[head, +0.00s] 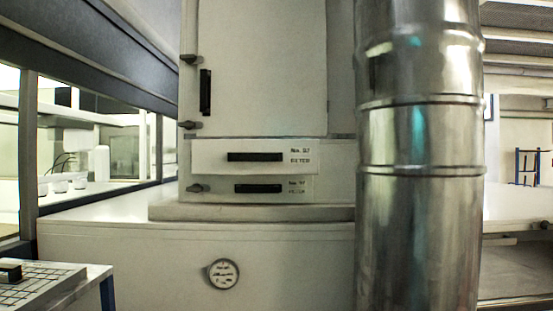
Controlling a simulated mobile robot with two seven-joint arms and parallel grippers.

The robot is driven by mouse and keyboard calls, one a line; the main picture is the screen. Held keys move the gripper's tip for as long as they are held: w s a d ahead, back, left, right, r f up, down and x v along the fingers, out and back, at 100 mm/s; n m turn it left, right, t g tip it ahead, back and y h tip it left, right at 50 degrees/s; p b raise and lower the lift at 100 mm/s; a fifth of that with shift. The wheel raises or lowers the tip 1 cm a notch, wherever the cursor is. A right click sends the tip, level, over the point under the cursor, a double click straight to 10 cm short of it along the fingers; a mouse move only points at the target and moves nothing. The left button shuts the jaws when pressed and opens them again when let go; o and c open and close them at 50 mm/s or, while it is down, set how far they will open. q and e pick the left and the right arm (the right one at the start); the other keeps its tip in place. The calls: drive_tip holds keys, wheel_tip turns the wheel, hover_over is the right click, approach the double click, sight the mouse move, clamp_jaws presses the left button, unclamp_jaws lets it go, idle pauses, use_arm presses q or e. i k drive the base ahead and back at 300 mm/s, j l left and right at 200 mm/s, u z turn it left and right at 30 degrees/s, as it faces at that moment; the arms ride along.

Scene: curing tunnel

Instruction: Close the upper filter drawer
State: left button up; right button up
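The upper filter drawer (210,155) is a pale front with a black slot handle (254,157) and a printed label at its right. It sits low in the pale cabinet (270,60). Its front looks larger than the lower drawer's and seems to stand out from the cabinet face, so it appears partly open; how far is hard to tell. The lower filter drawer (220,188), with a similar black handle, is directly below and looks flush. Neither of my grippers is in view.
A thick shiny metal duct (419,150) stands upright right of the drawers, close in front. The cabinet rests on a pale base with a round gauge (222,273). A grid-topped table (45,285) is at lower left. The space before the drawers looks clear.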

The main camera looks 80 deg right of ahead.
sight(209, 157)
drive_tip(key=z, duration=2.4)
drive_tip(key=l, duration=0.15)
